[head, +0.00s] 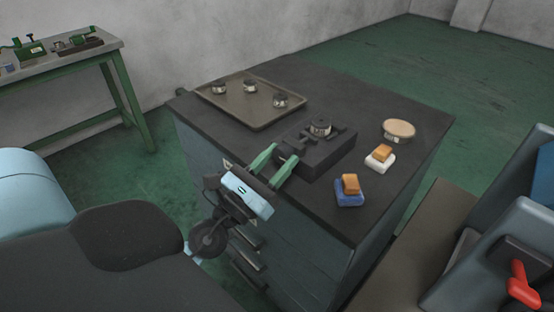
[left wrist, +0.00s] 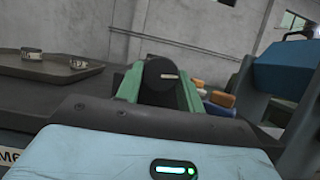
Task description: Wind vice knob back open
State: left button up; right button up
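The dark vice (head: 318,155) stands on the dark cabinet top, with a round metal part (head: 320,127) at its jaws. Its dark round knob (left wrist: 160,80), with a pale mark on the face, points towards my left arm. My left gripper (head: 282,158) reaches over the cabinet's near edge, its two green fingers on either side of the knob. In the left wrist view the fingers (left wrist: 160,85) lie close against the knob, with no clear gap. The knob is mostly hidden between the fingers in the head view. My right gripper is out of view.
A tray (head: 235,107) with three round metal parts lies behind the vice. To its right are a round tan-topped dish (head: 398,130), an orange block on a white base (head: 380,160) and one on a blue base (head: 350,192). A blue-grey machine (head: 480,260) with a red handle stands right.

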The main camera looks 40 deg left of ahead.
pick_arm(q)
jog(key=c, duration=0.4)
jog(key=shift+o, duration=0.2)
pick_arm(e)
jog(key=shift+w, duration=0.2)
pick_arm(q)
jog(key=shift+n, duration=0.3)
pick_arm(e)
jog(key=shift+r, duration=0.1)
